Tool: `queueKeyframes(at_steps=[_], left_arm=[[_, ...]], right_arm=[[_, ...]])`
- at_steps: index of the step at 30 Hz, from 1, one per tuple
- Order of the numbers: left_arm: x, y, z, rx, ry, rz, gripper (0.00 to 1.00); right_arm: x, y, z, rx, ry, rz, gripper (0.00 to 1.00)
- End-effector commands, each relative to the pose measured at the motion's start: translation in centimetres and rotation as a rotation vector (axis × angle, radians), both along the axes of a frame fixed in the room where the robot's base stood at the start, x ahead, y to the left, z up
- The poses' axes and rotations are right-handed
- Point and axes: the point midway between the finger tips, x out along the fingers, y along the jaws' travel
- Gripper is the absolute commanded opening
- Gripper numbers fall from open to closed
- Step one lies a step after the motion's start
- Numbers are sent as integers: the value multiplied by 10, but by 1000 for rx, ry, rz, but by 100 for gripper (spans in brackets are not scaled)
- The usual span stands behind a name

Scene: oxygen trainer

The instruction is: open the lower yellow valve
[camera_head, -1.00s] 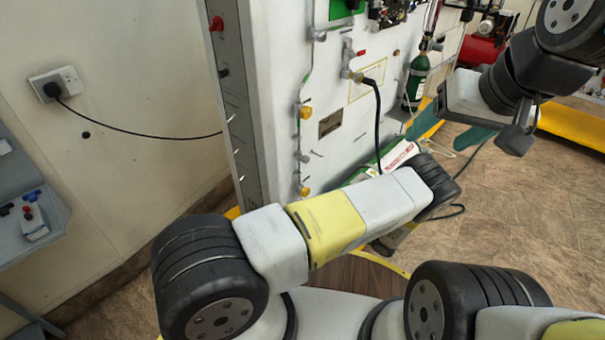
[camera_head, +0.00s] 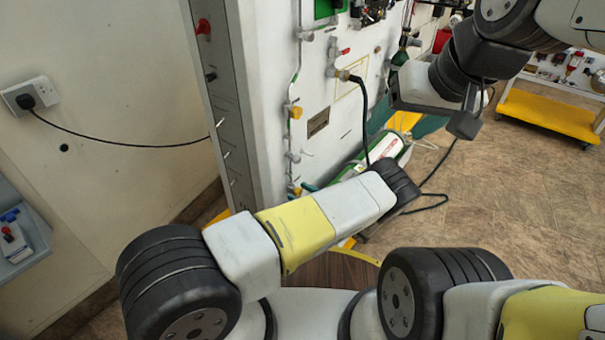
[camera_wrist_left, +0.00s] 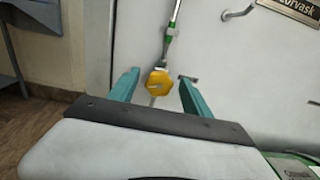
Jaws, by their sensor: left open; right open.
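The lower yellow valve (camera_head: 295,191) sits low on the white panel, partly hidden by my left arm in the head view. In the left wrist view it is a lobed yellow knob (camera_wrist_left: 159,82) on a thin vertical pipe with a green band above. My left gripper (camera_wrist_left: 158,78) is open, its teal fingers on either side of the knob with gaps showing; the depth between them and the knob is unclear. In the head view only a teal fingertip shows beside the valve. My right gripper (camera_head: 405,128) is open and empty, right of the panel front.
An upper yellow valve (camera_head: 294,111) is on the same pipe. A black hose (camera_head: 365,115) hangs from the panel. A green and white cylinder (camera_head: 380,150) lies low at the panel's right. A yellow trolley (camera_head: 550,115) stands at right; the floor before it is clear.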

Motion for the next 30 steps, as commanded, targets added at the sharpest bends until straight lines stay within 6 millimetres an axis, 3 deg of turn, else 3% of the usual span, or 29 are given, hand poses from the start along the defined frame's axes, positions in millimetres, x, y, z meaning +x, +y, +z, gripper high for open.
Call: queueKeyframes(at_steps=[7,15,16,30], left_arm=[[0,1,0,-1,1,0,55],[0,0,0,-1,1,0,2],[0,0,0,-1,1,0,0],[-1,0,-1,-78,-106,-2,0]], right_arm=[[0,0,0,0,0,0,67],[0,0,0,0,0,0,67],[0,0,0,0,0,0,67],[0,0,0,0,0,0,67]])
